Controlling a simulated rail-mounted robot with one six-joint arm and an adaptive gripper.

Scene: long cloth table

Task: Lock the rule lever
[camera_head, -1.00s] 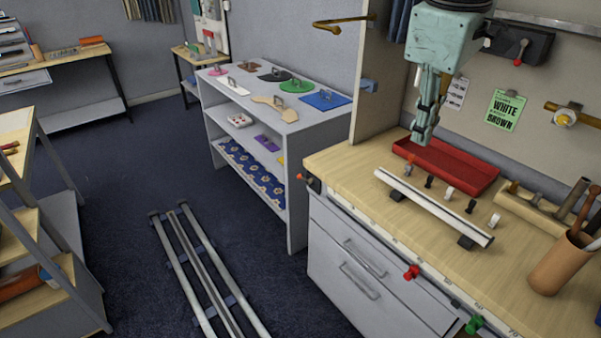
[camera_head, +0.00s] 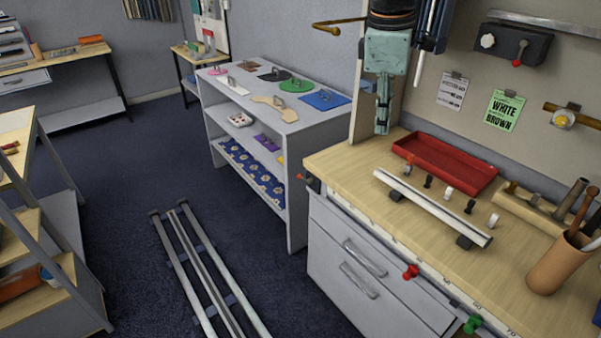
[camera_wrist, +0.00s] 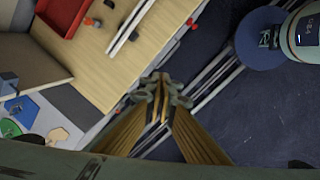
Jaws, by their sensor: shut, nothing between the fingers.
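A pale rule strip with markings runs along the front edge of the wooden bench (camera_head: 345,158). At its left end is a small dark fitting with an orange knob (camera_head: 299,177), which may be the rule lever; its lock state is too small to tell. A red clamp (camera_head: 411,272) and a green clamp (camera_head: 473,324) sit further right along that edge. My gripper (camera_head: 382,128) is shut and empty, pointing down above the bench's left end. In the wrist view my gripper's fingertips (camera_wrist: 165,88) are together, with bench edge and floor below them.
A red tray (camera_head: 445,165) and a white bar on dark feet (camera_head: 433,208) lie on the bench, with small pegs between. A wall box with a red-knobbed handle (camera_head: 517,60) is behind. A side panel borders the bench's left. Floor rails (camera_head: 205,270) run in front.

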